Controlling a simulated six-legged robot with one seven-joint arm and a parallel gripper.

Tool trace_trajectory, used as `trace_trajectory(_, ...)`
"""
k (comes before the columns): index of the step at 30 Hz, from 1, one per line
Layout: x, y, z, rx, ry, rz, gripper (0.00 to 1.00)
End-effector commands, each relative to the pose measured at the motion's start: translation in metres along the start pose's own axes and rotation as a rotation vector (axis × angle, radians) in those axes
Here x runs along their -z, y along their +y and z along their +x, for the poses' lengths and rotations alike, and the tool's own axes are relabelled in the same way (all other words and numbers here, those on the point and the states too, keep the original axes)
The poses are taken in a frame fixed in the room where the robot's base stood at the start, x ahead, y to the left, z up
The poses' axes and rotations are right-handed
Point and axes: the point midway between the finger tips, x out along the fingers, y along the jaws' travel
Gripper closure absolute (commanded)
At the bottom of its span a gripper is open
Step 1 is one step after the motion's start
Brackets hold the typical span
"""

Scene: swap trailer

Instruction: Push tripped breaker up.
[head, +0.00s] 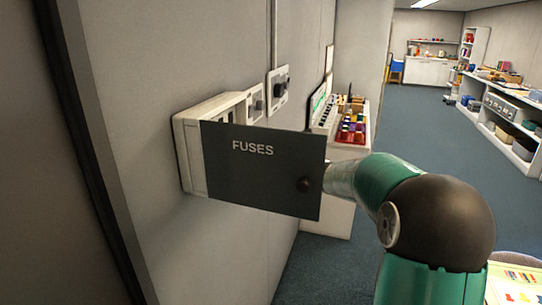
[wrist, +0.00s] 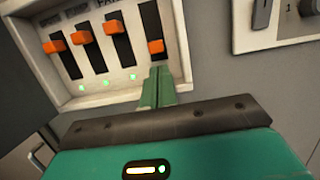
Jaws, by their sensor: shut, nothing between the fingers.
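The fuse box (head: 187,155) is on the wall at left in the head view, its dark door (head: 265,175) marked FUSES swung open. In the wrist view, the white breaker panel (wrist: 108,95) has several orange levers in dark slots. The tripped breaker (wrist: 156,46) is the rightmost, at the bottom of its slot; the others, such as this lever (wrist: 112,27), sit higher. My gripper (wrist: 159,72) is shut and empty, its green fingertips just below the tripped lever with a small gap in the picture. The door hides my gripper in the head view.
Green lights (wrist: 107,82) glow under the other levers; none shows under the tripped one. A switch plate (wrist: 285,22) is right of the box. The open door stands close to my arm.

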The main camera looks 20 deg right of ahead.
Motion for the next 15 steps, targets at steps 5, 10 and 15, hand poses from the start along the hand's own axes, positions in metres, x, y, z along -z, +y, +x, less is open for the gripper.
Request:
trace_trajectory(5,0.000,0.001,0.019,-0.001,0.000,0.000,1.00)
trace_trajectory(10,0.000,0.000,0.023,0.002,0.001,0.000,1.00)
trace_trajectory(15,0.000,0.000,0.023,0.001,0.000,0.000,1.00)
